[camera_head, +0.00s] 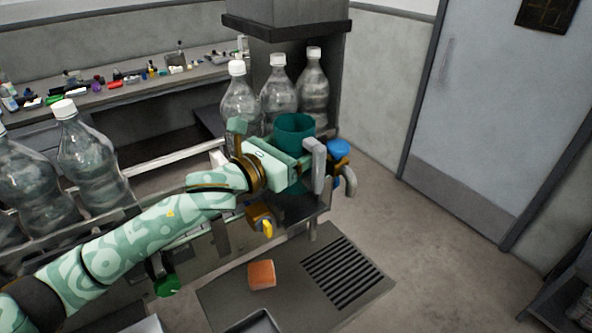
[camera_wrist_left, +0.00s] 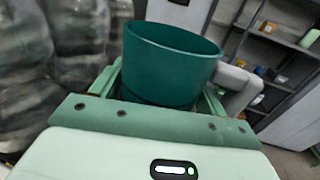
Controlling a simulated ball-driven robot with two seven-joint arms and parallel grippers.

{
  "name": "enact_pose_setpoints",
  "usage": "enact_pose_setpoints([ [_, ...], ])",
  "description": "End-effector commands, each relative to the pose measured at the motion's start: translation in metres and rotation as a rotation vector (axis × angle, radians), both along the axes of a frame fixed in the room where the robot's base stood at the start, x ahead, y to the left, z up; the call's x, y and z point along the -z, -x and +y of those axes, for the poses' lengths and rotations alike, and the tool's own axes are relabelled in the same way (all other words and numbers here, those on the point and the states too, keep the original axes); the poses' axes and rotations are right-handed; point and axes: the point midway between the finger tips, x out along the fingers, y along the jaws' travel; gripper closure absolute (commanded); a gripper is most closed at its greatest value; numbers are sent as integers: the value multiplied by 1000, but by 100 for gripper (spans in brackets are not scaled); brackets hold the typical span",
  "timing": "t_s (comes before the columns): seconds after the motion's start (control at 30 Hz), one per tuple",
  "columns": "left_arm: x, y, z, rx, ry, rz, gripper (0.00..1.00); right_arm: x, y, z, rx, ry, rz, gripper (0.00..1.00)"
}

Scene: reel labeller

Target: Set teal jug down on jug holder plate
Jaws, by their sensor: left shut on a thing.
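The teal jug (camera_head: 294,130) is upright in the head view, in front of the machine's dark housing. It also fills the middle of the left wrist view (camera_wrist_left: 168,68), open rim up. A grey handle (camera_head: 315,160) shows on its right side. My left gripper (camera_head: 296,168) is shut on the jug, with a finger on either side in the left wrist view. A dark plate (camera_head: 300,207) lies below the jug and may be the jug holder plate. I cannot tell whether the jug touches it. My right gripper is not in view.
Several clear bottles with white caps (camera_head: 278,92) stand close behind the jug, and more (camera_head: 92,155) stand at left. Blue (camera_head: 338,148) and yellow (camera_head: 267,228) knobs are near the jug. An orange block (camera_head: 262,274) lies below. Open floor is at right.

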Motion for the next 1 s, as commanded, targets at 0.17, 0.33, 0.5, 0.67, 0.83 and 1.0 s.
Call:
enact_pose_setpoints([
  [0.17,11,0,0,1,3,-3,62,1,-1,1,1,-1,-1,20],
  [0.33,35,0,-1,1,4,3,62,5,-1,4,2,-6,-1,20],
  [0.5,55,0,0,-1,-3,4,68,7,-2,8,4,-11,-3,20],
  [0.67,59,1,0,-2,-9,8,73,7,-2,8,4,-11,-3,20],
  [0.83,58,0,0,-2,-8,7,4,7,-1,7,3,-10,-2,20],
  [1.0,55,0,0,-1,-5,4,4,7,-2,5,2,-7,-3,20],
])
